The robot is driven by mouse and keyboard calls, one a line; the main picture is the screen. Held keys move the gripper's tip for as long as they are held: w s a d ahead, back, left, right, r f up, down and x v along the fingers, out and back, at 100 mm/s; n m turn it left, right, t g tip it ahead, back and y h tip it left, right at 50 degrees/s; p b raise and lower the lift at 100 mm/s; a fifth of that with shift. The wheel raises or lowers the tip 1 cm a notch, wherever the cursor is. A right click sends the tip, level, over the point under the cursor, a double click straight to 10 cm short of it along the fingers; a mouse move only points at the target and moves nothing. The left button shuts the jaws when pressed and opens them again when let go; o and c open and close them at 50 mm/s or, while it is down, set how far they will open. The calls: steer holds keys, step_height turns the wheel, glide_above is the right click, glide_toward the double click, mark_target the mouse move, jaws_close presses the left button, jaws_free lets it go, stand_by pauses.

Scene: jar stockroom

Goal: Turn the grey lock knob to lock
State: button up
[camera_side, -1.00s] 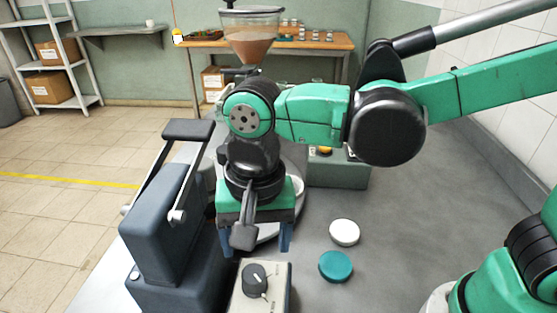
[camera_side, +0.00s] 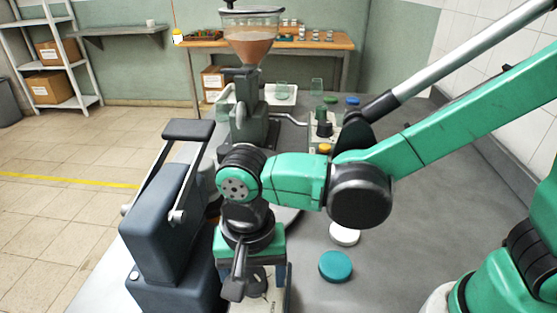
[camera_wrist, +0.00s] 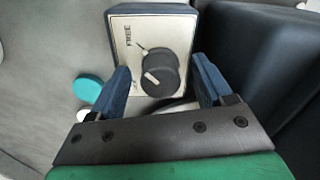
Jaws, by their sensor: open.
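The dark grey knob (camera_wrist: 158,72) stands on the pale face of a control box (camera_wrist: 183,27) in the wrist view. A short white line marks the knob's top, on its lower-left part. The word FREE is printed at the upper left of the face, with a small mark beneath it; another label at the lower left is partly hidden by a finger. My gripper (camera_wrist: 162,66) is open, its blue fingers on the left and right of the knob with gaps visible. In the side view my gripper (camera_side: 250,276) is over the box and hides most of the knob.
A dark lever machine (camera_side: 165,235) stands close left of the box. A teal lid (camera_side: 335,266) and a white lid (camera_side: 344,234) lie to the right. A hopper machine (camera_side: 250,115) and another knobbed box (camera_side: 323,142) stand farther back.

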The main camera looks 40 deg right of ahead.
jaws_close()
steer(key=shift+n, duration=0.4)
steer(key=n, duration=0.3)
steer(key=shift+n, duration=0.4)
steer(key=n, duration=0.4)
steer(key=shift+d+n, duration=0.1)
steer(key=shift+n, duration=0.2)
steer(key=n, duration=0.8)
steer(key=shift+w+n, duration=0.1)
steer(key=shift+n, duration=0.3)
